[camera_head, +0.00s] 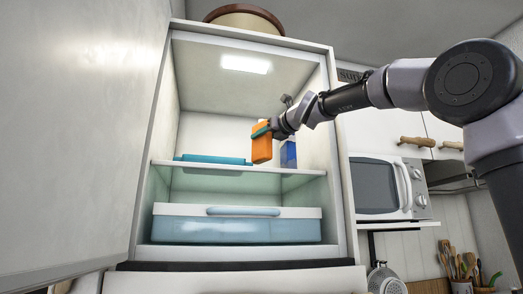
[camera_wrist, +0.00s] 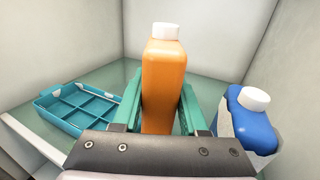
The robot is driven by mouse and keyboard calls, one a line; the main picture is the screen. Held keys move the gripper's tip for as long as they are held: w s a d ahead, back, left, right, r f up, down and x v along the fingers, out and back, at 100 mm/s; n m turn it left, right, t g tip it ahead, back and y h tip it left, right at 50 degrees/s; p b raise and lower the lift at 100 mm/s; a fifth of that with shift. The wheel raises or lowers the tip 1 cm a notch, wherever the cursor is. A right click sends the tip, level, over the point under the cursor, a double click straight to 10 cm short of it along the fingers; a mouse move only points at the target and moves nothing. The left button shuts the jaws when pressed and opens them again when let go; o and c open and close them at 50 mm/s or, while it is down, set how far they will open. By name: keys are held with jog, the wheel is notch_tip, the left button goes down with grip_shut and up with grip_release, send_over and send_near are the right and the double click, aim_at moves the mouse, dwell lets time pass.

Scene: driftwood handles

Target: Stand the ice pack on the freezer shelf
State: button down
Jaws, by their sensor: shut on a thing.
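The orange ice pack (camera_head: 262,146), a flat bottle shape with a white cap, is upright inside the open freezer. It also shows in the wrist view (camera_wrist: 163,85). My gripper (camera_wrist: 160,115) is shut on it, with a green finger on each side. The freezer shelf (camera_head: 235,169) is a pale-edged glass shelf. The pack's bottom is close to the shelf level in the head view; I cannot tell if it touches.
A teal compartment tray (camera_wrist: 85,108) lies on the shelf to the left. A blue bottle with a white cap (camera_wrist: 250,122) stands close on the right; it also shows in the head view (camera_head: 288,154). A lidded bin (camera_head: 237,227) fills the space below. The freezer walls enclose the shelf.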

aim_at(263, 162)
jog(key=shift+f, duration=1.95)
jog(key=shift+c, duration=2.2)
grip_release()
jog(key=shift+s+d, duration=0.15)
jog(key=shift+s, duration=0.05)
jog(key=v, duration=1.1)
jog(key=shift+s, duration=0.25)
jog(key=shift+d, duration=0.15)
